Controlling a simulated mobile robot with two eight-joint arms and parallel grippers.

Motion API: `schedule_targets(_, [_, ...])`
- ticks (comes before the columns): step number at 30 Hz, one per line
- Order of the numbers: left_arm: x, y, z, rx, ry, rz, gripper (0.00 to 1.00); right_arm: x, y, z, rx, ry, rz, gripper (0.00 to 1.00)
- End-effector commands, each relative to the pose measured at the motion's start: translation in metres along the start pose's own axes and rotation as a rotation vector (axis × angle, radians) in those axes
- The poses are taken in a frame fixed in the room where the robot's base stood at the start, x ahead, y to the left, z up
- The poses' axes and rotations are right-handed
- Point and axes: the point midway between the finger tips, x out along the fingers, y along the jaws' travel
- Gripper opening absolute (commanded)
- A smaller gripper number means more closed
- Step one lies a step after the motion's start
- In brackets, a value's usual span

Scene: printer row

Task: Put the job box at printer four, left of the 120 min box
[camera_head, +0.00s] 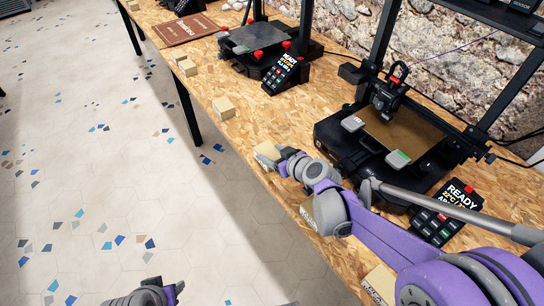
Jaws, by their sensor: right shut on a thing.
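My right gripper (281,160) is shut on a small tan box (266,153) at the front edge of the wooden table. I take this to be the job box; no label on it can be read. The printer (366,140) on the right stands behind and to the right of the gripper. Another tan box, partly hidden by my right arm, lies at the table edge (308,212). A further box (380,285) is at the bottom. I cannot tell which is the 120 min box. Only a part of my left arm shows at the bottom edge; its jaws are not visible.
A second printer (255,45) stands further back, with a READY control panel (286,72). Tan boxes (224,108) and (188,67) lie along the front edge near a brown sheet (186,29). Another panel (446,212) is beside the right printer. Tabletop between boxes is clear.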

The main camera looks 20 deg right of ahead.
Motion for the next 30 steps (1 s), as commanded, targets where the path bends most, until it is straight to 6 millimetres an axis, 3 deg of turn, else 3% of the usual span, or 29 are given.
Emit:
schedule_targets(2, [0.004, 0.000, 0.002, 0.000, -0.002, 0.000, 0.50, 0.005, 0.000, 0.008, 0.000, 0.000, 0.000, 0.05])
schedule_targets(12, [0.005, 0.000, 0.002, 0.000, -0.002, 0.000, 0.50, 0.006, 0.000, 0.011, 0.001, 0.000, 0.000, 0.05])
schedule_targets(13, [0.005, 0.000, 0.002, 0.000, -0.002, 0.000, 0.50, 0.006, 0.000, 0.011, 0.000, 0.000, 0.000, 0.73])
schedule_targets(17, [0.004, 0.000, 0.002, 0.000, -0.002, 0.000, 0.50, 0.005, 0.000, 0.010, 0.000, 0.000, 0.000, 0.96])
schedule_targets(27, [0.003, 0.000, 0.001, 0.000, -0.001, 0.000, 0.50, 0.004, 0.000, 0.008, 0.000, 0.000, 0.000, 0.99])
schedule_targets(30, [-0.003, 0.000, -0.001, 0.000, 0.001, 0.000, 0.50, -0.005, 0.000, 0.005, 0.000, 0.000, 0.001, 0.99])
